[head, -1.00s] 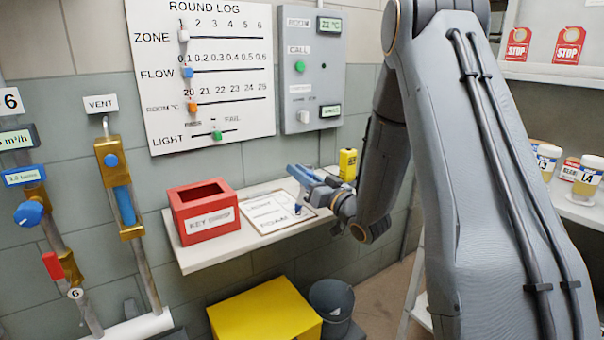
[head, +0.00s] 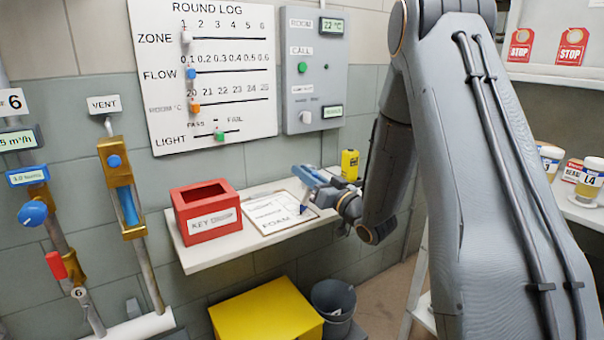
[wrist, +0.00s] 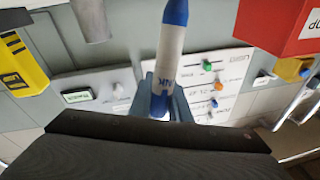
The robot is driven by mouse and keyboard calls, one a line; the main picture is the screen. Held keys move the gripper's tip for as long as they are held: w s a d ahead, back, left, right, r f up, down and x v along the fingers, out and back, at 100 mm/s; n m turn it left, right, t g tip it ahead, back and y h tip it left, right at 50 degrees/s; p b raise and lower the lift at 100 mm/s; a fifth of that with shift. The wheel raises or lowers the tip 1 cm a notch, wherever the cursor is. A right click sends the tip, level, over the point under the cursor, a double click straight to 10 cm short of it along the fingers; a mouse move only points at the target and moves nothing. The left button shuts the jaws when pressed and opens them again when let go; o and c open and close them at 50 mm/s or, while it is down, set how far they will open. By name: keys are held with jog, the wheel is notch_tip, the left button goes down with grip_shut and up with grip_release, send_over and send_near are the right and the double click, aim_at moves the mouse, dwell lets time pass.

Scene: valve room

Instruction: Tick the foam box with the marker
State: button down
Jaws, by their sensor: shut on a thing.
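A clipboard with a white sheet (head: 262,215) lies on the wall shelf. The sheet has several printed lines, and "FOAM" reads on the lowest one. Its tick boxes are too small to make out. My gripper (head: 308,180) is over the sheet's right side, its blue fingers shut on the marker. The marker's dark blue end (head: 303,209) points down at the sheet near the FOAM line; I cannot tell whether it touches. In the wrist view the marker (wrist: 170,50) is white with blue ends, between my blue fingers (wrist: 165,102). No tick is discernible.
A red key box (head: 208,222) stands on the shelf (head: 200,259) left of the clipboard. A yellow device (head: 349,165) stands behind my gripper. A round log board (head: 205,75) and a grey call panel (head: 313,70) hang above. A yellow box (head: 265,312) and grey bin (head: 333,298) are below.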

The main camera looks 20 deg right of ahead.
jog(key=shift+s+a+f, duration=0.1)
jog(key=shift+s+a, duration=0.25)
jog(key=shift+a, duration=0.05)
dwell(0.4)
notch_tip(320, 180, up, 8)
jog(key=p, duration=0.5)
jog(key=shift+p, duration=0.4)
dwell(0.3)
